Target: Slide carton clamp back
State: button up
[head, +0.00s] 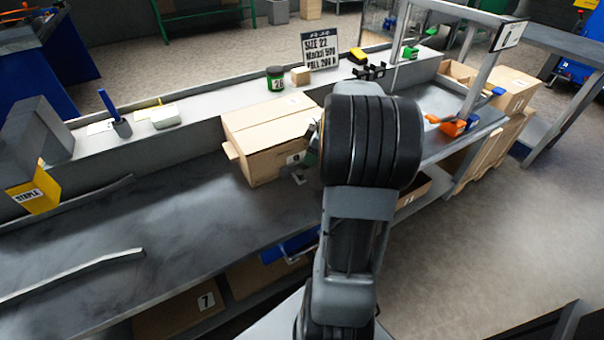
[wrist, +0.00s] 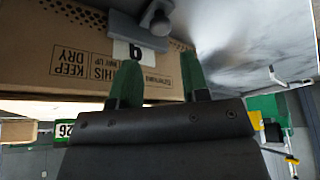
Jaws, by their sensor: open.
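The closed cardboard carton (head: 265,125) sits on the grey bench against the back ledge. In the wrist view the carton (wrist: 60,35) shows upside-down printing. A grey clamp (wrist: 130,30) with a round knob and a white number label is at the carton's side. In the head view the clamp (head: 298,175) is partly hidden by my arm. My gripper (wrist: 160,82) has two green fingers, apart and empty, pointing towards the clamp's label. Whether a fingertip touches it I cannot tell. In the head view my arm hides most of the gripper.
A green jar (head: 275,79) and a small wooden block (head: 300,76) stand on the ledge behind the carton. A yellow staple box (head: 36,193) is at far left. Bent metal rails (head: 80,272) lie left. The bench (head: 175,220) left of the carton is clear.

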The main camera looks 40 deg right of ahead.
aim_at(301, 172)
jog(key=b+x, duration=0.1)
jog(key=x, duration=0.7)
jog(key=shift+b, duration=0.35)
grip_shut()
jog(key=shift+s, duration=0.1)
